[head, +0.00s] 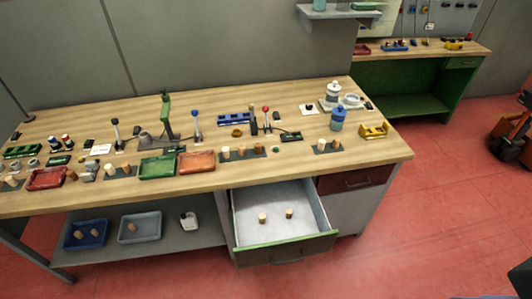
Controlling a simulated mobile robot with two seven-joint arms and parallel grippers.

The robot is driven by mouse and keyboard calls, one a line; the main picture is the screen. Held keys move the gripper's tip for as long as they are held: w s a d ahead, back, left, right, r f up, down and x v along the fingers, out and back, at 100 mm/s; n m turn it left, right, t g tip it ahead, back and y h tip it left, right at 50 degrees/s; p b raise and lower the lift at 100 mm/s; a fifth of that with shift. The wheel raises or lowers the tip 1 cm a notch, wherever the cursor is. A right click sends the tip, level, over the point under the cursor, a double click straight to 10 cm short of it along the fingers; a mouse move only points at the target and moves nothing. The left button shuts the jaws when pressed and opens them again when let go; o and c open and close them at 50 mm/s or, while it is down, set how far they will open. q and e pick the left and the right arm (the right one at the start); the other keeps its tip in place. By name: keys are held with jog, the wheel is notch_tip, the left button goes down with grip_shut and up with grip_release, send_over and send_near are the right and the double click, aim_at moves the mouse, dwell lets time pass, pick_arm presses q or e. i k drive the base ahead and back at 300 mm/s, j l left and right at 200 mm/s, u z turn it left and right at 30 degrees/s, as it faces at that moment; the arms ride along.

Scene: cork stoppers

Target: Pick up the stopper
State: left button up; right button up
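Several cork stoppers are in the head view. Two stand apart in the open drawer: a pale one (262,217) and a browner one (289,213). On the bench, three stand in a row on a dark mat, among them a pale one (225,152). Two more, including this one (336,143), stand on a mat at the right. Others stand at the left, such as this one (110,170). On the lower shelf, two lie in a blue tray (100,242) and one in a grey tray (154,231). Neither gripper is in view.
The wooden bench (375,155) carries a green tray (157,166), an orange tray (197,162), a red tray (46,179), upright lever tools, a blue jar (338,120) and a yellow holder (373,130). The drawer (285,254) juts out in front.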

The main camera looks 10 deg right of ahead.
aim_at(262, 217)
jog(key=k+j+z, duration=0.15)
jog(key=j+z, duration=0.25)
jog(key=k+j, duration=0.1)
jog(key=k, duration=0.6)
jog(key=u, duration=1.55)
jog(key=z, duration=1.6)
